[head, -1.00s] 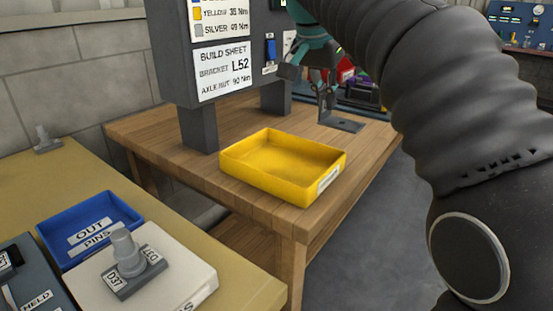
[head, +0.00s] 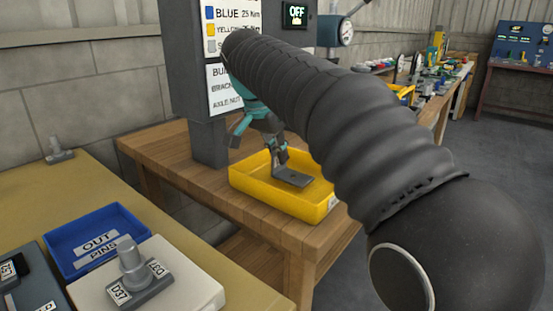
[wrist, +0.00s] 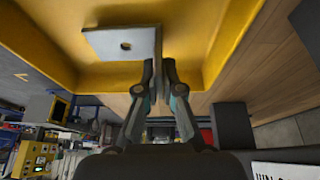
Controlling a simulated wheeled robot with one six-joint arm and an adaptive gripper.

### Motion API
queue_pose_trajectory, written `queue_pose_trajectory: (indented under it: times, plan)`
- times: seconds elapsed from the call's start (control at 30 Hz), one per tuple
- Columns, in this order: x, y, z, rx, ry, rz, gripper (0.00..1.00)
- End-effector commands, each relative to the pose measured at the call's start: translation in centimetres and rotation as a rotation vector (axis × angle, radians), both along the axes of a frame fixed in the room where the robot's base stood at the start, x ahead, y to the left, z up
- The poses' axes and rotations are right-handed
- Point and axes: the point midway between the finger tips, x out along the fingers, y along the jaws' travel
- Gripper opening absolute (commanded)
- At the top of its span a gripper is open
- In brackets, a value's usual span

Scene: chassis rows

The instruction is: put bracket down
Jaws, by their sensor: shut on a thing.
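A grey metal bracket (head: 293,177) with a flat plate and a hole is at the yellow tray (head: 322,211). In the wrist view, my gripper (wrist: 163,67) pinches the bracket (wrist: 108,43) at one edge, with the plate lying over the yellow tray floor (wrist: 60,20). Whether the plate touches the tray floor is hard to tell. My arm hides part of the tray's back.
The tray stands on a wooden bench (head: 205,182) beside a grey post with a sign board (head: 191,60). In front is a tan table with a blue bin (head: 95,240) and a white block (head: 190,285) carrying a grey part (head: 133,266).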

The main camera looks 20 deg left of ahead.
Motion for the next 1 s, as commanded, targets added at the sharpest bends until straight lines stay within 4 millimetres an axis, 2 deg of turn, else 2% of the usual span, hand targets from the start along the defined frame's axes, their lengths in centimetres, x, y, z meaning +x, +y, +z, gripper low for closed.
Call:
queue_pose_trajectory:
  times: [0.1,0.5,0.6,0.63,1.0]
  plan:
    - [-0.02,-0.03,-1.01,0.0,-0.001,0.0,0.0]
    - [-0.01,-0.02,-1.43,0.001,0.0,0.0,0.0]
    - [0.0,-0.01,-1.35,0.001,0.0,0.0,0.28]
    - [0.0,-0.01,-1.35,0.001,0.0,0.001,0.31]
    - [0.0,0.0,-0.82,0.0,-0.001,0.0,0.31]
